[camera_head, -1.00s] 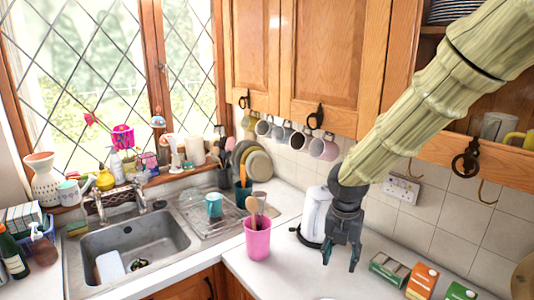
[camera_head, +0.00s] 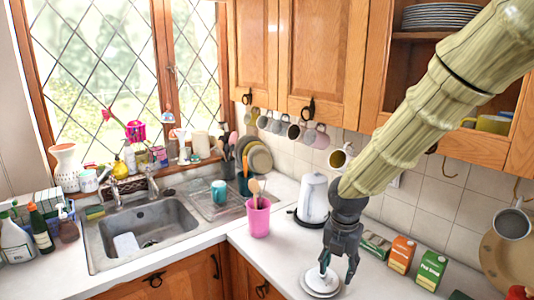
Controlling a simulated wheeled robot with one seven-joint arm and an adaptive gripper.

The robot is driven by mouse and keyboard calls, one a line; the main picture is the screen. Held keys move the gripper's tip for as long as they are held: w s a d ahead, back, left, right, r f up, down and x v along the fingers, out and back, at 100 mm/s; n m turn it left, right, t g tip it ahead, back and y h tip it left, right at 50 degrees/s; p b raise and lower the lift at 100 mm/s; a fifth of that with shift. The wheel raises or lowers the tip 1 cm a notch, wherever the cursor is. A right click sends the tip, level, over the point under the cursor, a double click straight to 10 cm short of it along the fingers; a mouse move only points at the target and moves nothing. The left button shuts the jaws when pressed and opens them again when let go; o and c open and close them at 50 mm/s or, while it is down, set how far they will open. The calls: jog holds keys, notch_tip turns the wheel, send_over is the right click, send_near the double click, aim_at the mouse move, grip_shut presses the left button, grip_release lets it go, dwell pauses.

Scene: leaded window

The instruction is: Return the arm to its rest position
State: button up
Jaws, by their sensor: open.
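My gripper (camera_head: 338,268) hangs at the end of my arm, fingers pointing down, at the lower right of the head view. Its two fingers are apart. In the picture they overlap a round white lidded dish or stacked plates (camera_head: 316,286) on the counter; I cannot tell whether they touch it. Nothing shows held between the fingers. My arm reaches in from the upper right and hides part of the wall and cupboard behind it.
A pink cup with wooden spoons (camera_head: 258,218) and a white kettle (camera_head: 313,199) stand left of my gripper. Several boxes (camera_head: 401,254) stand to its right. Mugs hang under the wall cupboards (camera_head: 323,60). The counter between cup and dish (camera_head: 271,252) is clear.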

jog(key=s+f+m+y+b, duration=0.15)
jog(key=s+f+m, duration=0.3)
jog(key=f, duration=0.55)
jog(key=s+a+f+m+g+b, duration=0.15)
jog(key=s+f+m, duration=0.3)
jog(key=f, duration=0.65)
jog(key=s+f+m+y+b, duration=0.15)
jog(key=s+f+m, duration=0.3)
jog(key=f, duration=0.55)
jog(key=s+d+f+m+h+b, duration=0.1)
jog(key=s+d+f+m+b, duration=0.1)
jog(key=s+f+m, duration=0.6)
jog(key=s+d+f+m+h+b, duration=0.1)
jog(key=s+d+f+m+b, duration=0.2)
jog(key=s+f+m, duration=0.5)
jog(key=s+d+f, duration=0.1)
jog(key=s+f, duration=0.2)
jog(key=s, duration=0.1)
jog(key=shift+s+h, duration=0.25)
jog(key=shift+h, duration=0.05)
jog(key=shift+d+m, duration=0.1)
jog(key=shift+m, duration=0.15)
